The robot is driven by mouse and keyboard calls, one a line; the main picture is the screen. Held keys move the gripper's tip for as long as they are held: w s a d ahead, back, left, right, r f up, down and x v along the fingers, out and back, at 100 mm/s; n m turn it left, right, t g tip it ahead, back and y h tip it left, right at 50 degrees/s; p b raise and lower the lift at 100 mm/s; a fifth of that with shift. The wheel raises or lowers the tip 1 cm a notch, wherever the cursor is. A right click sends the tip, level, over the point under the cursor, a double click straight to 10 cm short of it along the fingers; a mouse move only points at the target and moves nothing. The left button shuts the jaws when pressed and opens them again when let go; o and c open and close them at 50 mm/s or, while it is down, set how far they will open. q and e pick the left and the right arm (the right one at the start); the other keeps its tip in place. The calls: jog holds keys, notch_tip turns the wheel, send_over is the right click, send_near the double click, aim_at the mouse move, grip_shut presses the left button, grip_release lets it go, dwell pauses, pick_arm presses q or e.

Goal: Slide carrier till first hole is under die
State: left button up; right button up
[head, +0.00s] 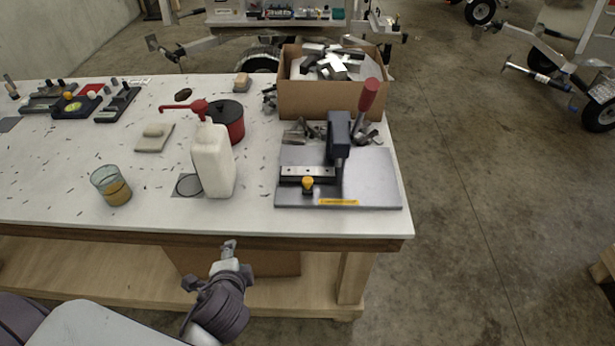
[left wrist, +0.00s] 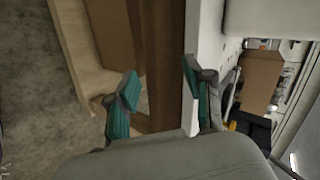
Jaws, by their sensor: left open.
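The press (head: 338,138) is dark, with a red-tipped lever, and stands on a grey base plate (head: 370,185) at the table's right end. The carrier (head: 300,171) appears to be the light metal strip in a dark guide at the foot of the press. A yellow knob (head: 307,184) is in front of it. The die and the strip's holes are too small to tell. My left gripper (head: 230,246) is below the table's front edge, left of the press and apart from it. In the left wrist view its teal fingers (left wrist: 160,85) are spread and empty.
A white pump bottle (head: 213,160) stands left of the press, near a red pot (head: 228,122). A glass of amber liquid (head: 111,186) is farther left. A cardboard box (head: 330,100) of metal pieces stands behind the press. The table's front edge (head: 200,237) is above my left gripper.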

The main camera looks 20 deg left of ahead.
pick_arm(q)
jog(key=w+r+m+t, duration=0.1)
jog(key=m, duration=0.1)
jog(key=w+r+m+t, duration=0.1)
jog(key=w+r+m, duration=0.1)
jog(key=w+r+m+t, duration=0.1)
jog(key=r+m+t, duration=0.1)
jog(key=m, duration=0.1)
jog(key=shift+w+d+y, duration=0.15)
jog(key=shift+w+y, duration=0.15)
jog(key=m+t+h, duration=0.4)
jog(key=m+h, duration=0.4)
jog(key=m, duration=1.1)
send_near(306, 183)
jog(key=shift+t+y, duration=0.3)
jog(key=shift+y, duration=0.1)
jog(key=w, duration=0.3)
jog(key=w+d+p, duration=0.1)
jog(key=w, duration=0.2)
jog(key=w+p, duration=0.1)
jog(key=w, duration=0.2)
jog(key=shift+w+d+f, duration=0.2)
jog(key=shift+w, duration=0.15)
jog(key=shift+w+d, duration=0.1)
jog(key=shift+w, duration=0.6)
jog(key=shift+c, duration=0.4)
grip_shut()
